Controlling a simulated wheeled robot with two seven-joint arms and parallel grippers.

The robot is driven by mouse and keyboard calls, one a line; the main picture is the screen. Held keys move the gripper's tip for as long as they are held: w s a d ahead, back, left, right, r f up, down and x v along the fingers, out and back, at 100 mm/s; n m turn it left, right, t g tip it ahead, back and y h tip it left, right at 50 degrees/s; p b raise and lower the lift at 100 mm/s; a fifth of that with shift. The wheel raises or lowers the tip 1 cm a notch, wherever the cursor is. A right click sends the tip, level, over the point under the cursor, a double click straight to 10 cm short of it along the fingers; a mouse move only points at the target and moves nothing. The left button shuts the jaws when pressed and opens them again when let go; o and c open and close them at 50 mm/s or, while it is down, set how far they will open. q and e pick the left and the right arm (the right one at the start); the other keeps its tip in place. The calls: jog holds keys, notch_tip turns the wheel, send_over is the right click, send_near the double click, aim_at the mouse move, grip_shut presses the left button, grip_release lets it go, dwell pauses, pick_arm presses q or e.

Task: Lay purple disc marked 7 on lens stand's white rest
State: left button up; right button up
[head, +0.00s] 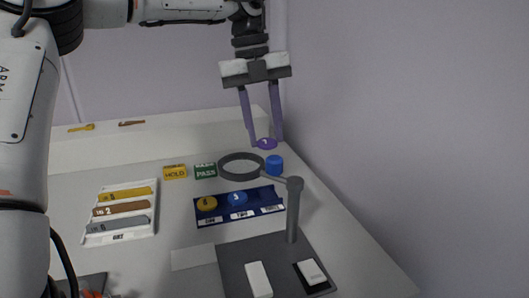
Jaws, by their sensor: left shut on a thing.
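My left gripper (264,143) is shut on the purple disc (266,143), which has a light mark on its face. It holds the disc between its two purple fingers, behind the lens stand's ring as seen in the head view. The lens stand has a dark ring (221,169) on an arm, a grey post (293,215) and a dark base plate (236,270). A white block (258,279) and a smaller white piece (311,271) on a black pad are on or by this base. I cannot tell which is the rest. My right gripper is out of view.
A blue tray (219,220) holds a yellow disc (206,203) and a blue disc (237,198). A blue cylinder (274,163) stands near the ring. Yellow HOLD (175,172) and green PASS (205,170) blocks sit behind. A white tray (120,237) holds coloured bars. A wall is at right.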

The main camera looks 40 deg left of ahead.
aim_at(265, 141)
pick_arm(q)
notch_tip(265, 141, up, 6)
jog(key=shift+f+p, duration=0.15)
jog(key=shift+p, duration=0.35)
